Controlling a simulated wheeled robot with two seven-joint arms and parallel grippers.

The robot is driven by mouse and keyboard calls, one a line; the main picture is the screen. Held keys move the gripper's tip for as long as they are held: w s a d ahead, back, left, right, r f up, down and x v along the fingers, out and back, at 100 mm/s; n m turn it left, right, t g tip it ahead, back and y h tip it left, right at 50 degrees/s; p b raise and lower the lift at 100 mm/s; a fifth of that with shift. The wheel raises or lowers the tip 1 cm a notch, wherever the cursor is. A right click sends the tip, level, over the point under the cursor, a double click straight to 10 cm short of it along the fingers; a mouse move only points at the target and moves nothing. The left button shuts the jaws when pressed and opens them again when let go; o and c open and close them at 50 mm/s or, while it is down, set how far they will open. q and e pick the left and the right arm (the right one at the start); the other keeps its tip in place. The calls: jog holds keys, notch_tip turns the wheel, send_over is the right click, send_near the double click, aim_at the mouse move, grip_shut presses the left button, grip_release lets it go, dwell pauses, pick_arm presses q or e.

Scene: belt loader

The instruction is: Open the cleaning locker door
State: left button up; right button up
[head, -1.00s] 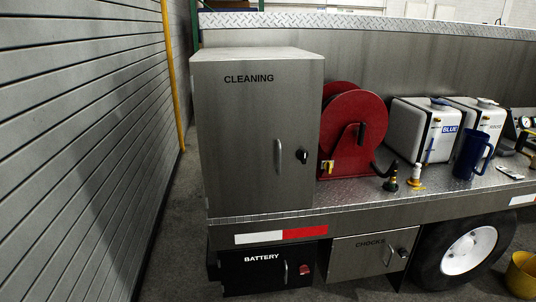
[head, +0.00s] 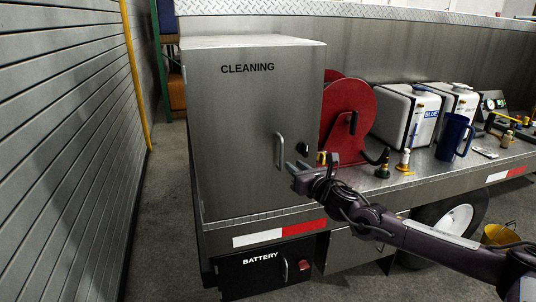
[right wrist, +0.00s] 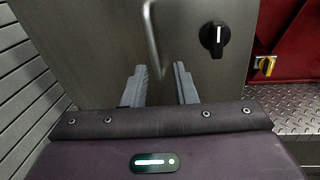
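The cleaning locker (head: 240,120) is a grey metal box labelled CLEANING, and its door looks shut. A vertical bar handle (head: 280,150) is on the right part of the door, with a black knob (head: 303,148) to its right. My right gripper (head: 297,168) is open and empty, just in front of the door, below and right of the handle in the head view. In the right wrist view, the two fingers (right wrist: 161,84) are spread, with the lower end of the handle (right wrist: 153,40) above and between them. The knob (right wrist: 214,38) is right of the fingers. My left gripper is out of view.
A red hose reel (head: 350,112) stands right beside the locker, with small fittings (head: 383,165), white containers (head: 405,115) and a blue jug (head: 453,136) further along the deck. A black battery box (head: 265,272) sits below. A slatted wall (head: 60,140) stands at the left, with open floor between.

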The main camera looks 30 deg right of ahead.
jog(key=a+r+n, duration=0.1)
jog(key=r, duration=0.1)
jog(key=p, duration=0.3)
send_over(281, 170)
jog(key=shift+w+d+y, duration=0.15)
jog(key=shift+w+y, duration=0.1)
jog(key=shift+y, duration=0.05)
grip_shut()
